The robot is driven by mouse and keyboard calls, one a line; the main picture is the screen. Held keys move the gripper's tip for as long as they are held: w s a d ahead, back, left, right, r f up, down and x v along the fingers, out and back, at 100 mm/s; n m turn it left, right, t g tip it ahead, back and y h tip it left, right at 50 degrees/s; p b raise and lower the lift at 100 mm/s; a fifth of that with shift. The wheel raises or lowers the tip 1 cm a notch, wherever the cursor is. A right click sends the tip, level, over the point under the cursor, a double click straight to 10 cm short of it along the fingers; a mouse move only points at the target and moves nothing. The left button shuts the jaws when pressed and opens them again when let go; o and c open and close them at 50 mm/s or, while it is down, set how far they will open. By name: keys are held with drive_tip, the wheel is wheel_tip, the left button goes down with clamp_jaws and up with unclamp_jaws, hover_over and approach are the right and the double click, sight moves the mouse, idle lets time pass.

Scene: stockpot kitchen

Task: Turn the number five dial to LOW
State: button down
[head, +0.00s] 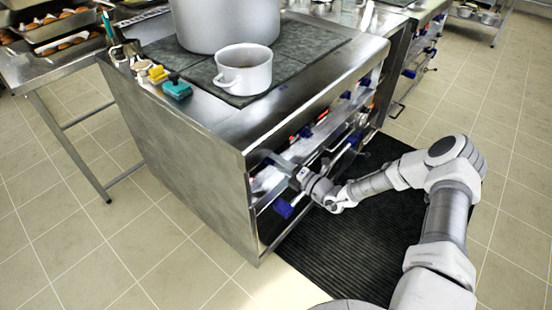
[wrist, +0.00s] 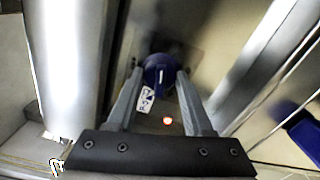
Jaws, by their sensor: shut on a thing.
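A blue dial (wrist: 158,66) with a white pointer line sits between the two fingertips of my gripper (wrist: 160,76) in the wrist view. The fingers are shut on its sides. A small white label (wrist: 146,99) with dark marks shows beside the dial; I cannot read a number or LOW on it. In the head view my gripper (head: 281,164) reaches the front of the steel stove (head: 208,148) near its left end. The held dial is hidden there by the gripper and the stove's front edge.
A white pot (head: 243,70) and a large stockpot (head: 226,22) stand on the stove top. Another blue dial (head: 283,208) is low on the front. A steel rail (wrist: 70,62) runs close to my fingers. A small red-orange light (wrist: 168,121) shows between them. A black mat (head: 345,240) covers the floor.

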drive_tip(key=m+p, duration=0.1)
drive_tip(key=m, duration=0.5)
drive_tip(key=shift+m, duration=0.3)
idle(0.5)
drive_tip(key=shift+c, duration=1.5)
unclamp_jaws()
drive_tip(key=shift+d, duration=0.1)
drive_tip(key=p+v, duration=0.1)
drive_tip(key=v, duration=1.6)
drive_tip(key=shift+s+p, duration=0.2)
drive_tip(key=shift+p, duration=0.15)
